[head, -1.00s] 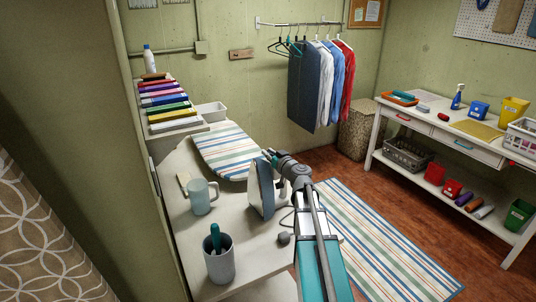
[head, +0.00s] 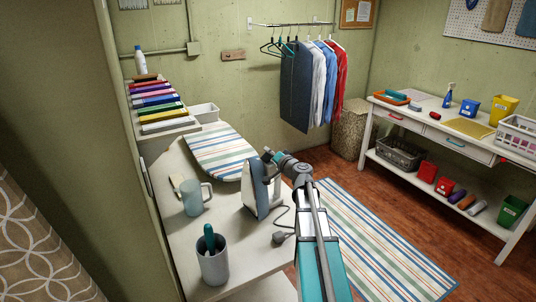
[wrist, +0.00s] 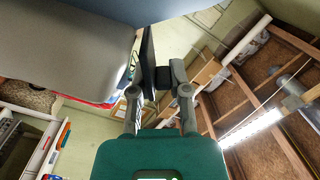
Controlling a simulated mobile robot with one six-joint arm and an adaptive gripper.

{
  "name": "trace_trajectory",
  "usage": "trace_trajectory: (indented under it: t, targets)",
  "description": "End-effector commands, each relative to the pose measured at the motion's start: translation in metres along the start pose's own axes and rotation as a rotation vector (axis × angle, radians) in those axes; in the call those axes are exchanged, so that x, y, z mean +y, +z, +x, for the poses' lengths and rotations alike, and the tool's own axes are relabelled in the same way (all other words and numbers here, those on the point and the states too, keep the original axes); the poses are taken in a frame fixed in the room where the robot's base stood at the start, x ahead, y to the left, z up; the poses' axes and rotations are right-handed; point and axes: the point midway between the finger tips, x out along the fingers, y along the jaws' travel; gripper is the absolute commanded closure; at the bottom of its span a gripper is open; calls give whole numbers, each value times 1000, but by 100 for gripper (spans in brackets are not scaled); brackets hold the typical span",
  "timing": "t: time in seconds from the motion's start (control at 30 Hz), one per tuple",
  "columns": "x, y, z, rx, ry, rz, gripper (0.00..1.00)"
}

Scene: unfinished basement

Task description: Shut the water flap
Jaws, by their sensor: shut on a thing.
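The iron (head: 252,190) stands upright on the white table, its flat plate facing left and its handle on the right. My gripper (head: 272,160) is at the iron's upper end, touching it. In the wrist view my gripper (wrist: 157,80) has its dark pads close together, beside the blue body of the iron (wrist: 100,8). It is shut on a part of the iron. The water flap cannot be made out clearly, and the exact part between the pads is hidden.
A mug (head: 195,198) and a grey cup (head: 213,262) with a teal-handled tool stand left of the iron. A striped ironing board (head: 218,152) lies behind. The iron's cord (head: 282,225) hangs near the table's right edge. A striped rug (head: 375,240) covers the floor.

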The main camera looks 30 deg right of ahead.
Motion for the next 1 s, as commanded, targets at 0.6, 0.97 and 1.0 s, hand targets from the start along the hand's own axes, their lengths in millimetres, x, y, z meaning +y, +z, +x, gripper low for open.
trace_trajectory:
  t: [0.6,0.97,1.0]
  targets:
    - [7,-1,0,-1,-2,202,100]
    - [7,-1,0,0,-1,201,56]
    - [7,-1,0,0,-1,200,49]
